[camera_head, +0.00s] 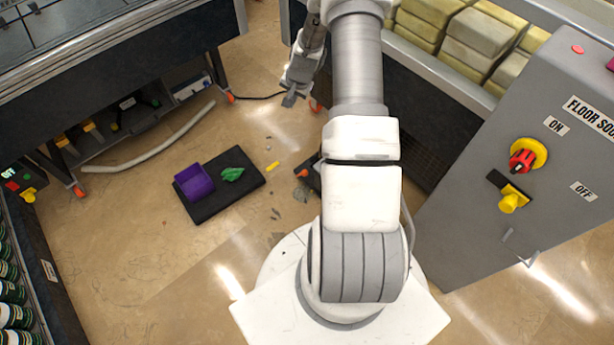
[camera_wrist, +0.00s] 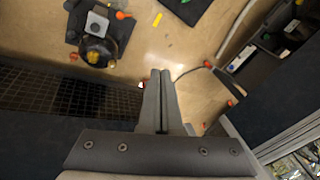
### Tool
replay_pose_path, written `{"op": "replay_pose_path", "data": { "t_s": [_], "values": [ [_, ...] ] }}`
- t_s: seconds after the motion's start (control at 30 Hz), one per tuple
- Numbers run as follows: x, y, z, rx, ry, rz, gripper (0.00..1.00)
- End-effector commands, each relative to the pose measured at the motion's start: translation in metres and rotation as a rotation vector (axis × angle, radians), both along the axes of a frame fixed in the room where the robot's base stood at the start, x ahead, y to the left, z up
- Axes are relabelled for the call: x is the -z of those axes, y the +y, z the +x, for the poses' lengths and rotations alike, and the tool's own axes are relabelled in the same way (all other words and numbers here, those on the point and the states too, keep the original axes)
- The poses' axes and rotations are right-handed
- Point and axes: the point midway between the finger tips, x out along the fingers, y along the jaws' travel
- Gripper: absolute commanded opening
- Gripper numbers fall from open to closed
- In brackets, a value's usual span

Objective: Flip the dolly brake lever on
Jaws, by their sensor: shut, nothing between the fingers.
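A small orange part (camera_wrist: 122,15), possibly the brake lever, sticks out from a dark square base (camera_wrist: 74,38) in the wrist view; its on or off position is too small to tell. A grey and black pump-like unit (camera_wrist: 97,22) sits on that base. In the head view the orange part (camera_head: 302,173) shows beside my arm, which hides most of the base (camera_head: 313,183). My gripper (camera_head: 290,99) is shut and empty, up and apart from the base. In the wrist view my gripper's fingertips (camera_wrist: 161,73) are together, below and right of the orange part.
A black mat (camera_head: 215,207) on the floor holds a purple bin (camera_head: 193,182) and a green cloth-like item (camera_head: 232,174). A yellow piece (camera_head: 273,166) lies nearby. A grey control cabinet (camera_head: 545,110) stands right, a dark bench (camera_head: 120,65) left. Dark conveyor side panels (camera_head: 425,100) bound the back.

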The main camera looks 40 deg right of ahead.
Motion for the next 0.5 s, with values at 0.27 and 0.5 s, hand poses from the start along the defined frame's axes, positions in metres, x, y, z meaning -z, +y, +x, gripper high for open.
{"op": "replay_pose_path", "data": {
  "t_s": [0.27, 0.5],
  "values": [
    [0.188, -0.034, -0.041, 0.271, 0.023, 0.092, 0.00],
    [0.299, -0.039, -0.083, 0.461, 0.038, 0.139, 0.00]
  ]
}}
